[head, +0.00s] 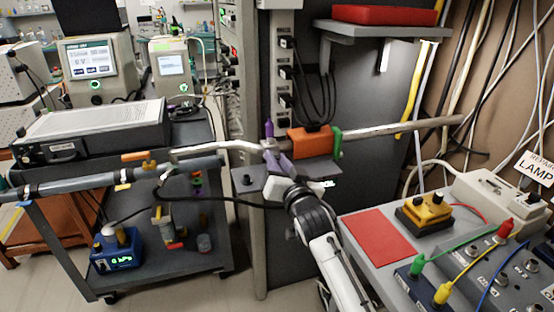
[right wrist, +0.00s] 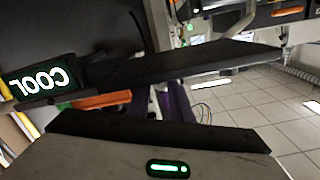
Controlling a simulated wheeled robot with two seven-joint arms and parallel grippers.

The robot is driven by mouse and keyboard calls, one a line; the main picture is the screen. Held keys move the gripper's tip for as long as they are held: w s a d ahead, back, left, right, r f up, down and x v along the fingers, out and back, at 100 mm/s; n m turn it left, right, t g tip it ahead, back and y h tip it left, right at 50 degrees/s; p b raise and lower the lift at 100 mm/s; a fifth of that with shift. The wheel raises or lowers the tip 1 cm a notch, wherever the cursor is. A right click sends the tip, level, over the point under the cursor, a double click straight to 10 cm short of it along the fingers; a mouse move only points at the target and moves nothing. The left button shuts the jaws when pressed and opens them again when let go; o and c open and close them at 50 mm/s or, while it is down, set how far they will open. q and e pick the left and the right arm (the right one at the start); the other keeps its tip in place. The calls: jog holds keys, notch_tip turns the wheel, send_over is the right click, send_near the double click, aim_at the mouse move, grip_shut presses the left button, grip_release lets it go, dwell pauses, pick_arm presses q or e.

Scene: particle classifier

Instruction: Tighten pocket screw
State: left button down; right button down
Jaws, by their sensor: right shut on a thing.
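The metal beam pipe (head: 385,128) runs across the middle of the head view. A purple part (head: 284,163), which looks like the pocket screw, sits below a grey joint (head: 270,146) on the pipe. My right gripper (head: 289,172) reaches up to it from below and is shut on it. The fingers partly hide the purple part. In the right wrist view, a purple piece (right wrist: 180,106) shows between the two black fingers (right wrist: 165,97). Its tip and thread are hidden. My left gripper is not in view.
An orange block (head: 312,141) and a green clamp (head: 337,141) sit on the pipe just right of the joint. A grey shelf plate (head: 250,184) lies below. A bench with a red mat (head: 378,236) and cables stands right. A cart (head: 186,222) stands left.

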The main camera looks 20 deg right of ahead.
dwell(0.3)
jog(key=c, duration=1.6)
grip_release()
jog(key=shift+s, duration=0.1)
